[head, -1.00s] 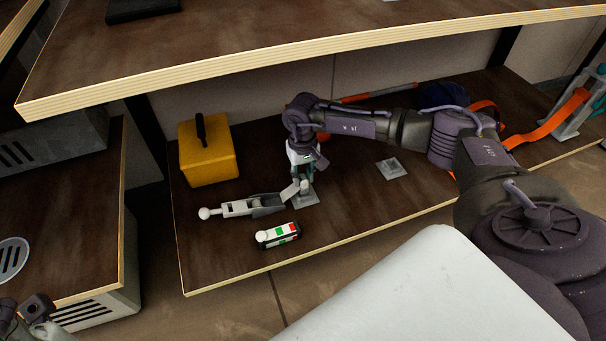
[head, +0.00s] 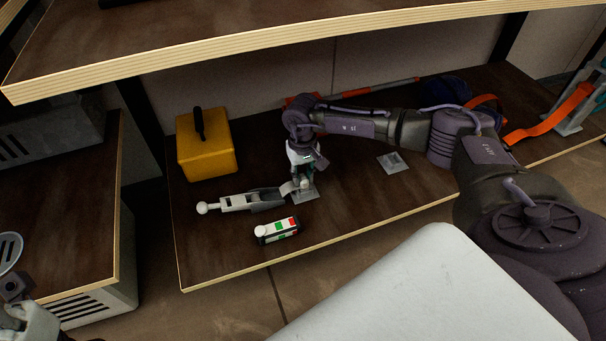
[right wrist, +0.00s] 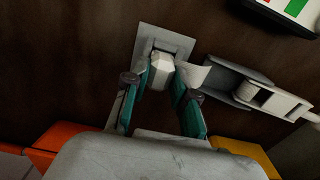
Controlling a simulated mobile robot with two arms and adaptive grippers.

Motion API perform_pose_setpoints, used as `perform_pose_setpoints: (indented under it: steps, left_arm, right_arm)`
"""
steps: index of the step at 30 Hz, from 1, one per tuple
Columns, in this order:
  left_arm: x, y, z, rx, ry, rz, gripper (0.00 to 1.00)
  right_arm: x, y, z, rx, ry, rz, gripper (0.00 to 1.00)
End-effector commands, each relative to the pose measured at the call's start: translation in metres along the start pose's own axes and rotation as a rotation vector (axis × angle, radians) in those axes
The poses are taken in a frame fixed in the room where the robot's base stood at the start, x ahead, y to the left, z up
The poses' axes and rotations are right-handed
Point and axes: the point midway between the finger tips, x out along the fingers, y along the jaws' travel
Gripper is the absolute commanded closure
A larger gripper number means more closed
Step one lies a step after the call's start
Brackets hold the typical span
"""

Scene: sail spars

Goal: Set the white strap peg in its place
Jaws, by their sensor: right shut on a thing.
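The white strap peg (right wrist: 161,68) is a small faceted piece in the right wrist view. My right gripper (right wrist: 161,84) is shut on it between its teal fingers. The peg's far end is at the slot of a grey square plate (right wrist: 180,42); how deep it sits I cannot tell. In the head view my right gripper (head: 304,180) points down at this plate (head: 311,193), and the fingers hide the peg. A part of my left arm shows at the lower left edge; its jaws cannot be made out.
A pale hinged bar with a ball end (head: 233,203) lies just left of the plate. A white, green and red block (head: 277,230) lies near the shelf's front edge. A yellow weight-like box (head: 207,151) stands at the left. A second square plate (head: 393,162) lies to the right.

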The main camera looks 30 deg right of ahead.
Motion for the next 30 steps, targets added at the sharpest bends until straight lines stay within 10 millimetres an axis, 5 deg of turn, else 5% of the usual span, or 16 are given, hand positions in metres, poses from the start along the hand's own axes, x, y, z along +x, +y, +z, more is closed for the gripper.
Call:
perform_pose_setpoints:
  steps: [5, 6, 11, 23, 30]
  left_arm:
    - [0.0, 0.0, 0.0, 0.0, -0.001, 0.0, 0.6]
    - [0.0, 0.0, 0.0, 0.0, -0.001, 0.0, 0.6]
    - [0.0, 0.0, 0.0, 0.0, -0.003, 0.003, 0.6]
    - [-0.003, 0.0, 0.002, 0.0, -0.012, 0.008, 0.6]
    - [-0.002, 0.001, 0.002, -0.001, -0.009, 0.006, 0.6]
  right_arm:
    - [0.0, 0.0, 0.0, 0.0, 0.0, 0.0, 1.0]
    - [0.0, 0.0, 0.0, 0.0, 0.0, 0.0, 0.72]
    - [0.0, 0.0, 0.0, 0.0, 0.0, -0.001, 0.45]
    - [-0.007, 0.0, -0.001, -0.001, 0.002, -0.001, 0.44]
    - [-0.051, 0.0, -0.002, -0.001, 0.005, -0.002, 0.44]
